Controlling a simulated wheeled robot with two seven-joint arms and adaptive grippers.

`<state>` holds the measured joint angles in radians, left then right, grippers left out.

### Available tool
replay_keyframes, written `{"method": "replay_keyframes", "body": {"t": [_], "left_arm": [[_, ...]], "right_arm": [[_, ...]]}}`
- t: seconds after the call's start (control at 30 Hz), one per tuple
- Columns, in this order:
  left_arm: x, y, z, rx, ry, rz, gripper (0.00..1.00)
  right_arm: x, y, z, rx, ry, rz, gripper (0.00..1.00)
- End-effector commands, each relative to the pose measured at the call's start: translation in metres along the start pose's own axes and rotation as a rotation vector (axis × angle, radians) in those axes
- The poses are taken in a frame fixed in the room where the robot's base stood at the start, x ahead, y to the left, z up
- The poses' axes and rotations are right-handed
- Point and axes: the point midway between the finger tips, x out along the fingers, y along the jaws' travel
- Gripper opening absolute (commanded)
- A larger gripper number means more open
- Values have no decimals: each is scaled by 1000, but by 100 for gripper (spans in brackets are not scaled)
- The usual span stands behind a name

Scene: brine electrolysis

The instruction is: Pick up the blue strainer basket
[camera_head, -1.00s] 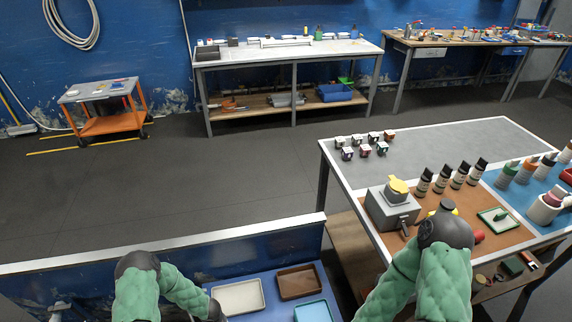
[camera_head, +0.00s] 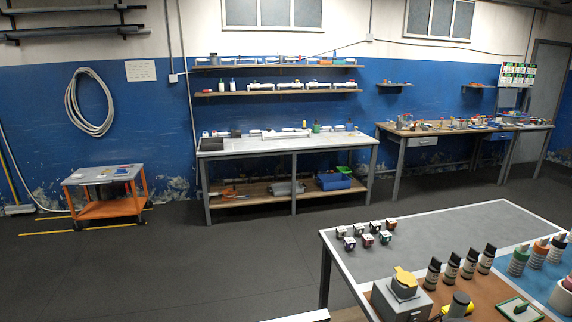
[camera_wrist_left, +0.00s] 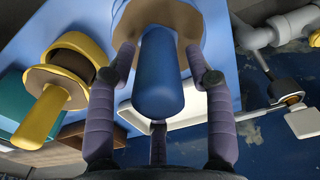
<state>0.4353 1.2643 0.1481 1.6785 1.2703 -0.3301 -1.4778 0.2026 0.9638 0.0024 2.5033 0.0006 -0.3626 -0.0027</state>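The basket's body is mostly hidden behind the handle. Neither the basket nor my grippers show in the head view.
A yellow-handled basket (camera_wrist_left: 57,95) stands close on the left in the wrist view. A white tray (camera_wrist_left: 190,108) lies behind the fingers, and grey pipework (camera_wrist_left: 275,30) is at right. In the head view, a table (camera_head: 440,232) holds bottles and small jars at lower right.

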Motion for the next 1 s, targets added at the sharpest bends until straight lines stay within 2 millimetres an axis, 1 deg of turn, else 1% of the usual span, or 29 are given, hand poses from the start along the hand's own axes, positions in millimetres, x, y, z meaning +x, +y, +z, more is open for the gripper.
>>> {"method": "replay_keyframes", "body": {"t": [0.03, 0.13, 0.17, 0.43, 1.0], "left_arm": [[0, -1, 0, 0, 1, -2, 30], [0, -1, -1, 0, 1, -2, 2], [0, -1, -1, 0, 2, -2, 0], [-4, -1, -2, 0, 4, -2, 0], [-34, -1, -3, 0, 5, -2, 0]], "right_arm": [[0, 0, 0, 0, 0, 0, 40], [0, 0, 0, 0, 0, 0, 40], [0, 0, 0, 0, 0, 0, 40], [-3, -1, 0, 0, 0, 0, 40], [-24, -9, 1, 0, 0, 0, 40]]}}
